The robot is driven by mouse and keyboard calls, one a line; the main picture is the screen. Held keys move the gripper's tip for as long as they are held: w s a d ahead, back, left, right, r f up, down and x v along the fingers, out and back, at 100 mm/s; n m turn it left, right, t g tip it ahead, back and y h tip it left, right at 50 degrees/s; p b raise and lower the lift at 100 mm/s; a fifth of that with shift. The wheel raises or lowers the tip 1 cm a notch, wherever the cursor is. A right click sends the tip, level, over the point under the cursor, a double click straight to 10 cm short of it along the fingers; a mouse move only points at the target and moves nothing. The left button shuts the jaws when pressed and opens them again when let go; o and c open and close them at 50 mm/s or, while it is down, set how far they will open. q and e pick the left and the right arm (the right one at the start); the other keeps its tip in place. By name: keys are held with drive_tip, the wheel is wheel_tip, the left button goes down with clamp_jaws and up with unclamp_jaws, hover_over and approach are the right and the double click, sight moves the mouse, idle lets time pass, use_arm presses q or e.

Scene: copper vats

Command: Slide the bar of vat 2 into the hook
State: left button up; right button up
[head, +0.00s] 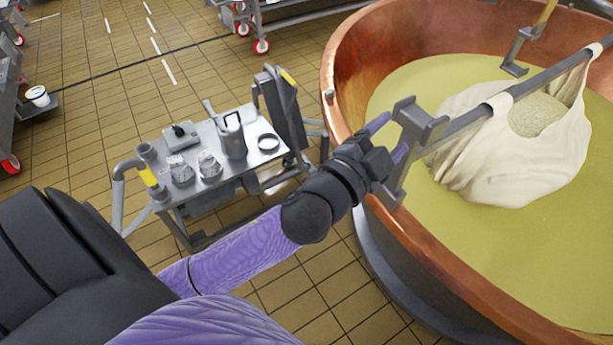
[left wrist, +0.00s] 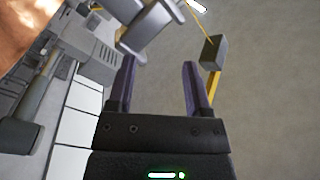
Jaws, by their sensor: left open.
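The copper vat (head: 462,292) fills the right of the head view and holds yellow-green liquid. The grey bar (head: 560,68) slants across it with a white cloth bundle (head: 510,180) hanging from it. A grey bracket (head: 418,122) is at the bar's near end; I cannot tell whether it is fixed to the bar. A grey hook (head: 518,52) hangs from a yellow strap behind the bar. My left gripper (head: 390,137) is open at the bracket, over the vat's rim. In the left wrist view its fingers (left wrist: 158,82) are apart, with grey metal (left wrist: 146,28) by the left fingertip.
A steel cart (head: 255,155) with a jug and small items stands left of the vat, beneath and beyond my left arm.

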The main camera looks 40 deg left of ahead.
use_arm(q)
drive_tip(key=s+d+r+m+g+h, duration=0.15)
drive_tip(key=d+m+g+h, duration=0.45)
drive_tip(key=m, duration=0.7)
drive_tip(key=d+r+m+g+h, duration=0.2)
drive_tip(key=d+m+g+h, duration=0.2)
drive_tip(key=m+g+h, duration=0.6)
drive_tip(key=a+f+m+g+y, duration=0.2)
drive_tip(key=a+f+m+y, duration=0.15)
drive_tip(key=a+y, duration=0.6)
drive_tip(key=a+f+m+g+y, duration=0.2)
drive_tip(key=a+f+m+y, duration=0.15)
drive_tip(key=a+y, duration=0.6)
drive_tip(key=f, duration=0.3)
drive_tip(key=s+f+h+b, duration=0.1)
drive_tip(key=f, duration=0.2)
drive_tip(key=f+h, duration=0.1)
drive_tip(key=f, duration=0.2)
drive_tip(key=shift+s+a+f+n+b, duration=0.1)
drive_tip(key=shift+s+a+n+b, duration=0.15)
drive_tip(key=shift+a+n+b, duration=0.15)
drive_tip(key=shift+d+f, duration=0.15)
drive_tip(key=shift+f, duration=0.35)
clamp_jaws()
